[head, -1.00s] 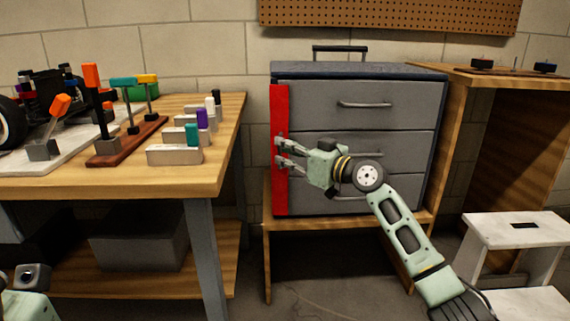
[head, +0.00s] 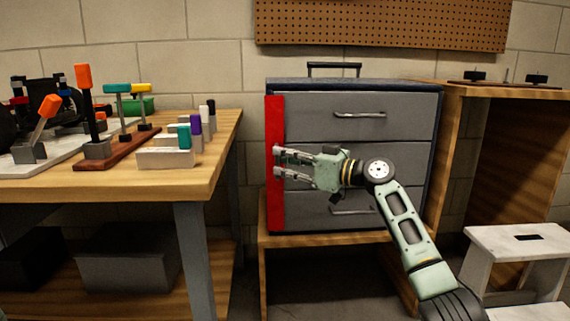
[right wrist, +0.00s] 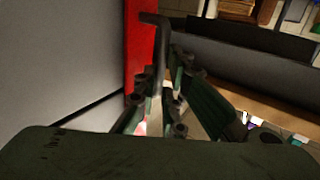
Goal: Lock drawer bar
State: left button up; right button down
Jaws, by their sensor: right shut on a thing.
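The red drawer bar (head: 275,215) stands upright along the left edge of the grey drawer cabinet (head: 400,150). It also shows in the right wrist view (right wrist: 139,45), beside the pale drawer front. A dark bent handle (right wrist: 162,45) sticks out from the bar. My right gripper (head: 279,161) is at the bar's middle height, in front of it, with its fingers pointing left. In the right wrist view its fingers (right wrist: 160,88) are around the handle and shut on it. Whether the bar lies flat against the drawers is hard to tell. My left gripper is out of view.
The cabinet sits on a low wooden stand (head: 290,240). A white step stool (head: 515,242) is at the lower right. A pegboard (head: 380,25) hangs above.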

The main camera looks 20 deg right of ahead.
jog(key=shift+d, duration=0.1)
jog(key=c, duration=1.8)
grip_release()
jog(key=shift+c, duration=0.2)
jog(key=v, duration=1.2)
